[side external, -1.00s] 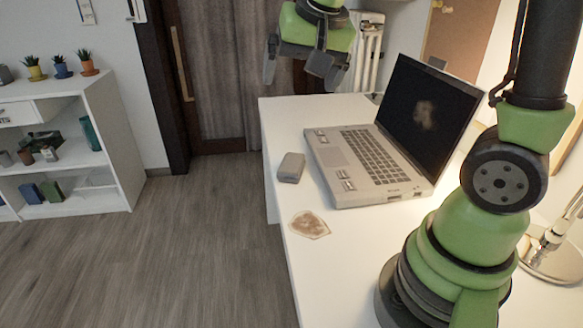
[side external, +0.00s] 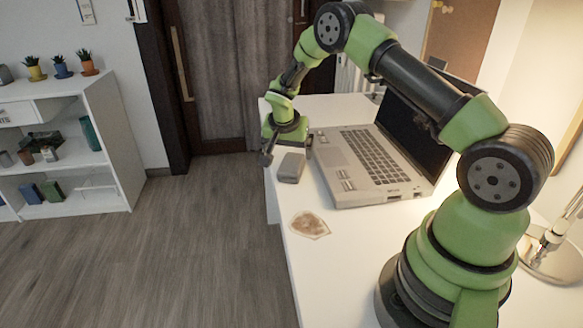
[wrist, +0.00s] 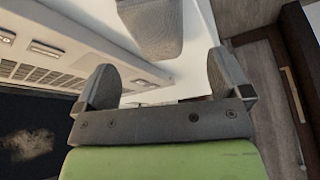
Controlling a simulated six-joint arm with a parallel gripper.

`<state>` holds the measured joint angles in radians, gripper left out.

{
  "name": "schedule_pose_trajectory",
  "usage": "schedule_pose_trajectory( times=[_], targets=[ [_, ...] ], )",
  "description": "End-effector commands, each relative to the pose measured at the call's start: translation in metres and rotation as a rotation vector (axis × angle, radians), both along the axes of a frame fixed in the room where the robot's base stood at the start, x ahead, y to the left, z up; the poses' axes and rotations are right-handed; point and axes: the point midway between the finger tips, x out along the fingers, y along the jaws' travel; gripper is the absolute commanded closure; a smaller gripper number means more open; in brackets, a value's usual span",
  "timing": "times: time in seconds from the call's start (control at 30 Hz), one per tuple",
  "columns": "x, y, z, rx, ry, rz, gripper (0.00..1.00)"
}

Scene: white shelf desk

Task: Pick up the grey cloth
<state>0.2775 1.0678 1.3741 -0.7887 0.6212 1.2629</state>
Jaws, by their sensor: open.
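The grey cloth (side external: 290,168) looks like a compact, block-shaped grey pad with rounded corners. It lies on the white desk, just left of the laptop, close to the desk's left edge. It also shows at the top of the wrist view (wrist: 150,30), with a woven-looking texture. My gripper (side external: 287,150) is low over the desk just beyond the cloth in the side view. In the wrist view its two fingers (wrist: 164,78) are spread wide with nothing between them, and the cloth is ahead of them, apart from them.
An open laptop (side external: 362,160) stands right of the cloth, with my forearm passing in front of its screen. A brown stain-like patch (side external: 309,225) lies nearer on the desk (side external: 345,255). A lamp base (side external: 550,262) is at the right. Floor lies beyond the left edge.

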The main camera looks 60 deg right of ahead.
Motion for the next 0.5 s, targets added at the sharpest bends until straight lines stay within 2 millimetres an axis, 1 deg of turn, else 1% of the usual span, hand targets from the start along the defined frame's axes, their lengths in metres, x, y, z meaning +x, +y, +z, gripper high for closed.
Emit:
schedule_pose_trajectory(
  times=[0.17,0.33,0.5],
  targets=[
    [0.001,-0.006,-0.015,0.001,0.003,-0.002,0.04],
    [0.002,-0.014,-0.041,0.001,0.003,-0.001,0.04],
    [0.005,-0.02,-0.053,0.002,0.001,-0.001,0.04]
  ],
)
